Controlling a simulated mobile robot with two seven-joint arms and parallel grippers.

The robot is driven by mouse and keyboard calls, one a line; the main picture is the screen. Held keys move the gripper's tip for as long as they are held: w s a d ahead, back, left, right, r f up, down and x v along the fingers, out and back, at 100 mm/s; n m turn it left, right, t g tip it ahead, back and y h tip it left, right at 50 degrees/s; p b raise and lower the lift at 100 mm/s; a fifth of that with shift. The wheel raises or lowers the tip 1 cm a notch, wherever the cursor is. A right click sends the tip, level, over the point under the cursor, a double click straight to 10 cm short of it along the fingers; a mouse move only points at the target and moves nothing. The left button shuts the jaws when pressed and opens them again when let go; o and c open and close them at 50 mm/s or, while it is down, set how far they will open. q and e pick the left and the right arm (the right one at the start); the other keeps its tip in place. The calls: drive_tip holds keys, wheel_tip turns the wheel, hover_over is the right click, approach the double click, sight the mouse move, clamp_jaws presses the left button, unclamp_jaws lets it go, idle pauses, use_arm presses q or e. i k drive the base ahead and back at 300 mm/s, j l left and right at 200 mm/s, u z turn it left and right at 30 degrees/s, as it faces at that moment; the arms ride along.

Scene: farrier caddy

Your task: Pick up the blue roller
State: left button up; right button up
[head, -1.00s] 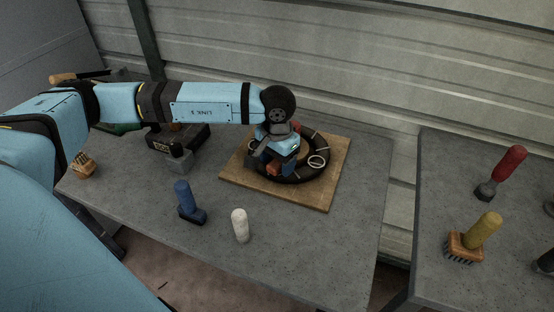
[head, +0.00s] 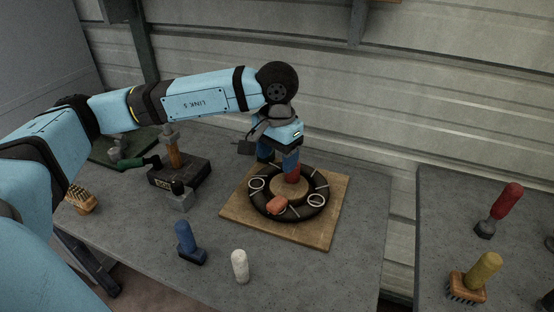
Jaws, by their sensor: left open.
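The blue roller (head: 184,235) stands on the grey table at the front left, its blue handle up and its dark blue head on the tabletop. Nothing touches it. My left gripper (head: 278,161) is open and points down above the back of the black ring caddy (head: 258,203), well to the right of and behind the roller. A red piece (head: 292,174) shows just below the gripper, over the round wooden centre of the ring; I cannot tell whether they touch. My right gripper is not in view.
A white cylinder (head: 240,266) stands right of the roller. An orange-red block (head: 277,205) sits on the ring. The wooden board (head: 322,232) fills the table's right part.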

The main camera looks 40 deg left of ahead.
sight(187, 248)
drive_tip(key=k, duration=1)
